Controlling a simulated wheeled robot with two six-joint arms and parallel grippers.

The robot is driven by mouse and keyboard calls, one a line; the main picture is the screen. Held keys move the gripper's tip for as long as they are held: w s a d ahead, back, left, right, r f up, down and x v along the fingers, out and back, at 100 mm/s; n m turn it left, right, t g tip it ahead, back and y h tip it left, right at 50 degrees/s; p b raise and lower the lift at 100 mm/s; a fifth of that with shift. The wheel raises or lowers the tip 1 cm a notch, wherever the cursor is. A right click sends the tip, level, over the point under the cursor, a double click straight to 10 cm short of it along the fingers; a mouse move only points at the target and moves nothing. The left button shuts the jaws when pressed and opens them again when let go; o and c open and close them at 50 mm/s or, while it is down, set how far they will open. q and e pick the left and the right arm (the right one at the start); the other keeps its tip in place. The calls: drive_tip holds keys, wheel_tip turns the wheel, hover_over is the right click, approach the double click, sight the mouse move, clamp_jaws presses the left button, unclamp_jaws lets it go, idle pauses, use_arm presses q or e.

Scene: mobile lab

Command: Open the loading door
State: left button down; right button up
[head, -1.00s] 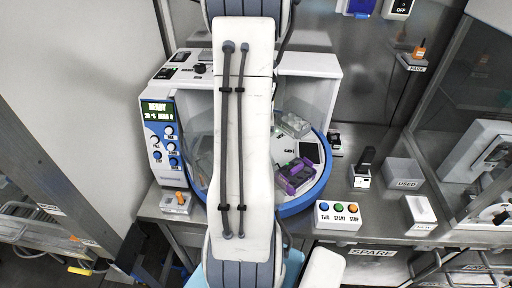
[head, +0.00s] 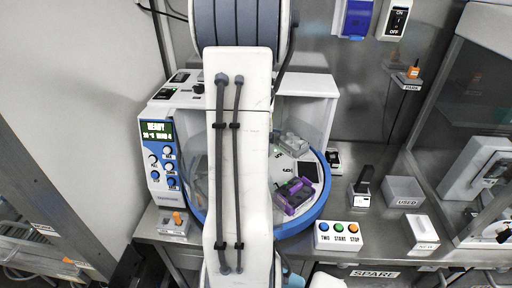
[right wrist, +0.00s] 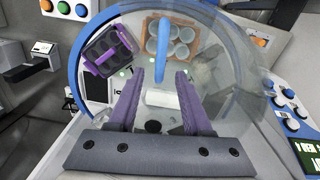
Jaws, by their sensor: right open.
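The loading door looks like a clear curved panel (right wrist: 222,75) over the round blue-rimmed machine in the right wrist view. A blue bar handle (right wrist: 164,48) stands near the middle there. My right gripper (right wrist: 160,78) has its two purple fingers apart, and the handle's near end shows between or just beyond the tips. I cannot tell whether they touch. In the head view the machine (head: 305,88) stands on the bench, its middle hidden by my white arm, which also hides the right gripper. My left gripper is not in view.
A control panel (head: 160,158) is at the machine's left. A button box (head: 338,236) and a grey bin (head: 404,191) stand to the right. A glass cabinet is at far right.

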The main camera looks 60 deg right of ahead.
wheel_tip(320, 180, up, 6)
drive_tip(key=shift+w, duration=0.15)
idle(0.6)
